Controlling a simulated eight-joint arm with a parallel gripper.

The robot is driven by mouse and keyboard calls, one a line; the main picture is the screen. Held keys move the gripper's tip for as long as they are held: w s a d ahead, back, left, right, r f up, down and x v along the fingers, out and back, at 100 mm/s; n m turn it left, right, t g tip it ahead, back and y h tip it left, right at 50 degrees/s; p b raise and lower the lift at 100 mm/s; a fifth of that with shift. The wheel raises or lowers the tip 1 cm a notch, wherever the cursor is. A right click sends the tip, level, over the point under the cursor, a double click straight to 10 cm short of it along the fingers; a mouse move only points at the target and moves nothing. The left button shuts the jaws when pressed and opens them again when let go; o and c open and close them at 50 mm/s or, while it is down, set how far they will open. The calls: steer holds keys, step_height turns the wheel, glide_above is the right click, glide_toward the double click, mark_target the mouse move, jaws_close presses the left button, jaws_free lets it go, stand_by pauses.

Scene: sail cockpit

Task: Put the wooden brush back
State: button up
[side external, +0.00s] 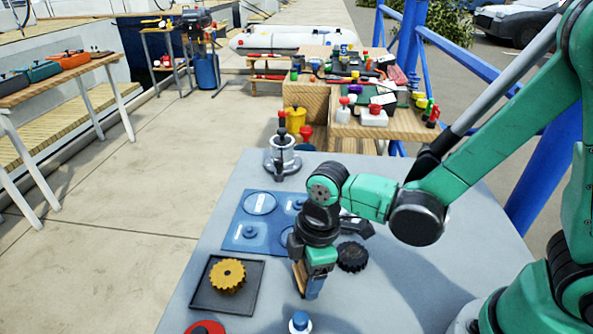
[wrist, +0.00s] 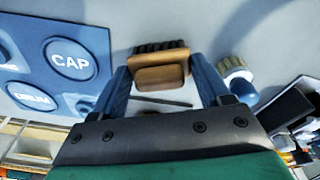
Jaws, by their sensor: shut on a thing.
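The wooden brush (wrist: 160,75) is a brown block with dark bristles along its far edge in the wrist view. It sits between the two blue fingers of my gripper (wrist: 162,85), which is shut on it. In the side external view my gripper (side external: 308,285) points down over the grey table, and a strip of the brush's wood (side external: 299,276) shows beside the fingers. I cannot tell if the brush touches the table. A blue board (side external: 242,236) with round marked places lies behind my gripper; in the wrist view the board (wrist: 25,50) reads CAP and DRUM.
A yellow gear (side external: 227,275) sits on a black tray (side external: 200,302) at left. A black gear (side external: 352,256) lies right of my gripper. A blue-topped white piece (side external: 300,322) and a red piece (side external: 205,327) are at the front. A metal stand (side external: 282,160) is behind.

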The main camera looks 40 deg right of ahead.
steer(key=shift+f, duration=0.1)
steer(key=o, duration=1.3)
step_height(320, 180, up, 12)
steer(key=s+d, duration=0.1)
steer(key=d+m+t, duration=0.2)
steer(key=d+m, duration=0.1)
steer(key=m, duration=0.1)
steer(key=d+m+t, duration=0.2)
steer(key=d+m, duration=0.2)
steer(key=m, duration=0.1)
steer(key=w+d+m+t+h, duration=0.1)
steer(key=d+m+t, duration=0.1)
steer(key=d+m, duration=0.1)
steer(key=shift+d+r+m, duration=0.2)
steer(key=shift+d+m, duration=0.15)
steer(key=shift+m, duration=0.45)
